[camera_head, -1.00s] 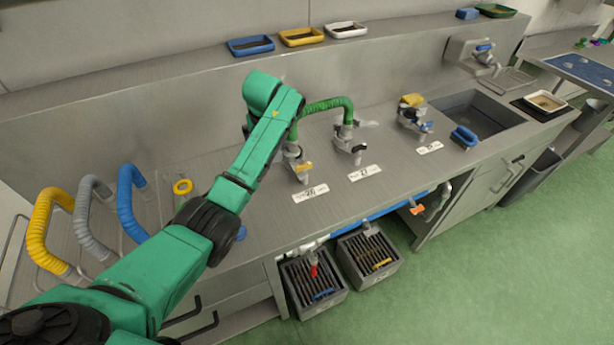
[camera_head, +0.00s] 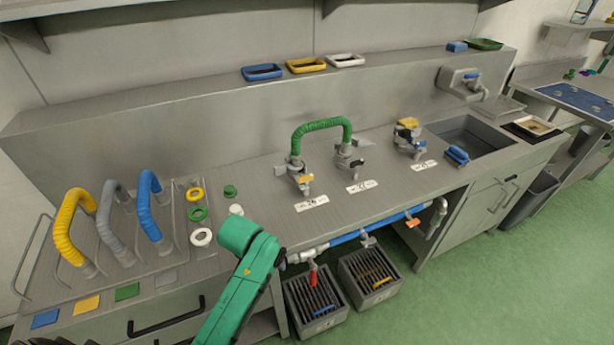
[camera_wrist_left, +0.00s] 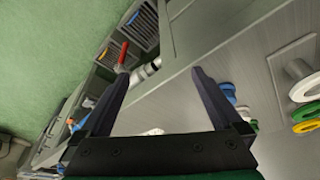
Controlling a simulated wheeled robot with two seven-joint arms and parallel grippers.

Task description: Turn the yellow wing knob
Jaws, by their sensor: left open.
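A small yellow knob (camera_head: 306,178) sits at the front of the left valve fitting on the counter, behind a white number tag. A larger yellow part (camera_head: 408,123) tops the right valve fitting; I cannot tell which is the wing knob. My left arm rises from the bottom in the head view, in front of the counter and left of both; its gripper is not visible there. In the left wrist view my left gripper (camera_wrist_left: 160,73) is open and empty, apart from the counter front. No yellow knob is recognisable in that view. My right gripper is not in view.
A green hose (camera_head: 320,124) arches between two fittings. A red handle (camera_head: 313,270) hangs below the counter above grey crates (camera_head: 316,300). Yellow, grey and blue hoses (camera_head: 150,205) stand left, beside coloured rings (camera_head: 200,237). The counter between rings and fittings is mostly clear.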

